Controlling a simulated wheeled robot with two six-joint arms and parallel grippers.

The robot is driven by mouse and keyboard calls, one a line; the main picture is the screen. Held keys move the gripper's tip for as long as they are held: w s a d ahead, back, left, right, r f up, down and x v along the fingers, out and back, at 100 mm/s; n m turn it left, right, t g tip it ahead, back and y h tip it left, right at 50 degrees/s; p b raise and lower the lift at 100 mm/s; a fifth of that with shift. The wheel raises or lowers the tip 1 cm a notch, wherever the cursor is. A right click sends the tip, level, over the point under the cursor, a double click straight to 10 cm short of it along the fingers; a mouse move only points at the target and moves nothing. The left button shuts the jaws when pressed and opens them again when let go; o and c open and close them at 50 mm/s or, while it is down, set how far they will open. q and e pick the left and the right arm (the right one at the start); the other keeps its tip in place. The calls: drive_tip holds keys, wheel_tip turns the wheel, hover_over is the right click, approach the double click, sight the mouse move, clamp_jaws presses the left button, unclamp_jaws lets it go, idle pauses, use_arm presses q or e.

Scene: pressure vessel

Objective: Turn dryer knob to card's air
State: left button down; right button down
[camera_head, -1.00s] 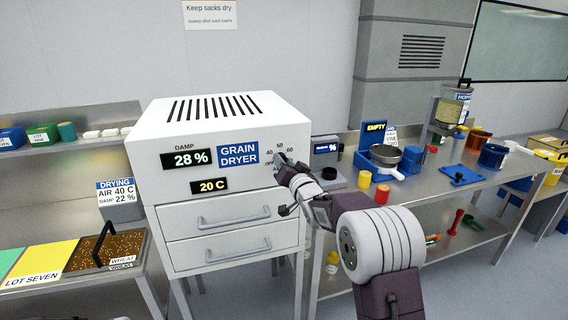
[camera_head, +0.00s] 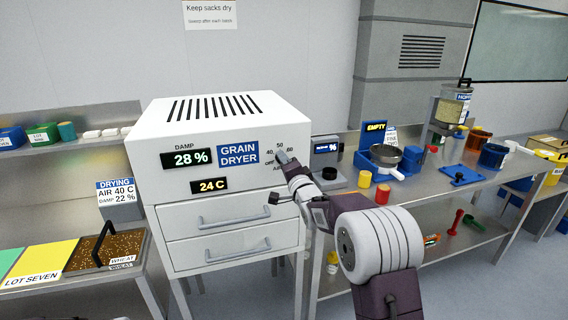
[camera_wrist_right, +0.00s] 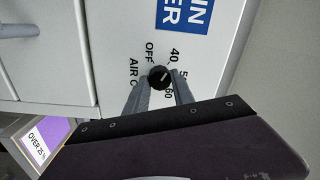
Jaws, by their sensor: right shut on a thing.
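The white grain dryer (camera_head: 225,120) has a dial marked OFF, 40, 50 and 60 on its front right. In the right wrist view, the round black knob (camera_wrist_right: 159,77) sits between the fingers of my right gripper (camera_wrist_right: 160,92), which is shut on it. The knob's white mark slants to the upper right, around the 40 to 50 side; its exact setting is hard to tell. In the head view my right gripper (camera_head: 284,160) covers the knob. The card (camera_head: 116,191) reads AIR 40 C, DAMP 22 %. The dryer shows 28 % and 24 C (camera_head: 209,185). My left gripper is not in view.
Two drawers with handles (camera_head: 237,246) lie below the dial. A grain tray (camera_head: 83,268) stands at left. A steel bench (camera_head: 425,193) at right holds a blue-based scale, cups and a jar, close to my right arm.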

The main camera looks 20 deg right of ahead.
idle(0.3)
drive_tip(key=c, duration=1.1)
unclamp_jaws()
drive_tip(key=shift+s, duration=0.15)
drive_tip(key=s, duration=0.3)
drive_tip(key=s+b, duration=0.1)
drive_tip(key=s, duration=0.2)
drive_tip(key=s+b, duration=0.1)
drive_tip(key=s, duration=0.1)
drive_tip(key=shift+s+d+f, duration=0.2)
drive_tip(key=shift+s+d, duration=0.05)
drive_tip(key=shift+s, duration=0.15)
